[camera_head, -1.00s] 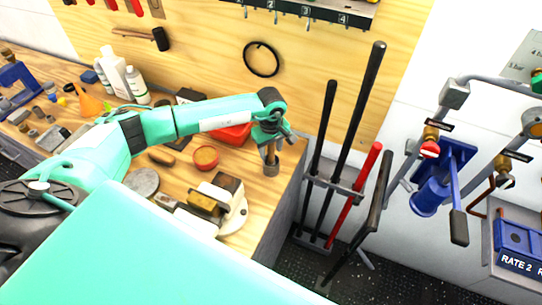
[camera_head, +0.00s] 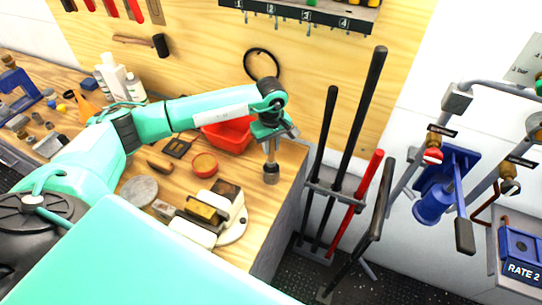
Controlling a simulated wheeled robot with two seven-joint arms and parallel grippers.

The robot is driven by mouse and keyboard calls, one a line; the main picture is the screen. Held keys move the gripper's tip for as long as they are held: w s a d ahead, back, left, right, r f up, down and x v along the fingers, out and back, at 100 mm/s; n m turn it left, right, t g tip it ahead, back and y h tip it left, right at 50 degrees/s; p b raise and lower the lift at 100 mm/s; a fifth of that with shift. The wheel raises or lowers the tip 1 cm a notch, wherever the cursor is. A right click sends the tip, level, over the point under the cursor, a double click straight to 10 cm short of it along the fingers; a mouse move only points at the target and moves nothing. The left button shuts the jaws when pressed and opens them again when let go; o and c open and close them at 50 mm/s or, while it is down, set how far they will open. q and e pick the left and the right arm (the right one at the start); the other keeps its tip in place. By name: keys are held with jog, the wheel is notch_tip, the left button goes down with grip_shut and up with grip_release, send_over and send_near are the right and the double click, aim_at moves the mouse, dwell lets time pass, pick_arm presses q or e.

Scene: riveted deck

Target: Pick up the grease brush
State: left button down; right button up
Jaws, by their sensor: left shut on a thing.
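My left gripper (camera_head: 271,133) is above the right end of the wooden bench, pointing down. It is shut on the grease brush (camera_head: 270,172), which hangs upright below the fingers with its thick grey-brown end down. The upper part of the brush is hidden by the gripper. I cannot tell whether its lower end touches the bench top or is just clear of it. My right gripper is not in view.
A red bin (camera_head: 228,135) stands behind the forearm. An orange-rimmed round tin (camera_head: 205,164), a grey disc (camera_head: 139,191) and a sponge-topped block (camera_head: 205,209) lie left of the brush. Long-handled tools (camera_head: 352,150) stand in a rack beyond the bench's right edge.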

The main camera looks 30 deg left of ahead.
pick_arm(q)
notch_tip(320, 180, up, 14)
jog(key=b, duration=0.4)
jog(key=shift+f, duration=0.15)
jog(key=shift+r+b, duration=0.35)
jog(key=shift+r, duration=0.45)
